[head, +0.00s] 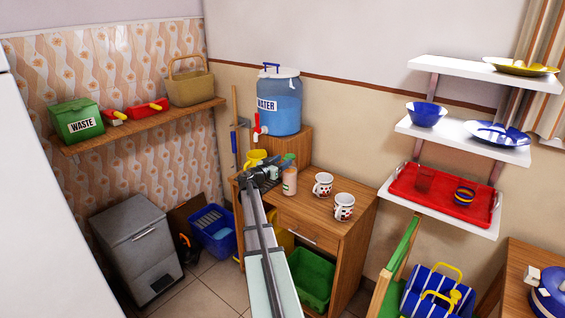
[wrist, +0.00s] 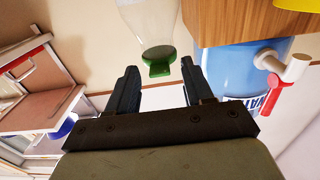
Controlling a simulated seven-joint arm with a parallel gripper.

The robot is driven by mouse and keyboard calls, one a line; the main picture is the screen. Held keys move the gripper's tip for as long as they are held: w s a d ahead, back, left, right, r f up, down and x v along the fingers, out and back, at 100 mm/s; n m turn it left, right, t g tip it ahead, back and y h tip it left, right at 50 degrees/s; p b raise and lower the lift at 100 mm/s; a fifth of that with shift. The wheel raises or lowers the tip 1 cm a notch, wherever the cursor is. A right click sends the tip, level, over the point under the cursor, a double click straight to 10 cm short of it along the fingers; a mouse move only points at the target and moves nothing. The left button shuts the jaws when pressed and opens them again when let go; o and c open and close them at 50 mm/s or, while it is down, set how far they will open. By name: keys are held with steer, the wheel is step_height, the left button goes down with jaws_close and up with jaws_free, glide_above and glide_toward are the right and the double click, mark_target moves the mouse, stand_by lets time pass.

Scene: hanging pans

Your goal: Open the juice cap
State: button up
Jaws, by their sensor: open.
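The juice bottle (head: 290,183) stands upright on the wooden desk, pale pink with a green cap (head: 289,160). The wrist view is turned over, so the clear bottle (wrist: 150,20) hangs from the top edge with its green cap (wrist: 159,68) pointing down. The cap appears on the bottle. My gripper (head: 272,172) is at the bottle's left side in the head view. Its two dark fingers (wrist: 158,72) are apart and empty. The cap shows in the gap between the fingertips; I cannot tell how far beyond them it lies, and no contact is visible.
A yellow mug (head: 255,158) is left of my gripper, and two patterned mugs (head: 323,185) stand right of the bottle. A blue water dispenser (head: 279,105) with a red tap stands behind on a wooden block. The desk (head: 300,216) has bare space in front.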

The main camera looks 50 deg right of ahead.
steer(key=shift+d, duration=0.35)
jaws_close()
stand_by(0.3)
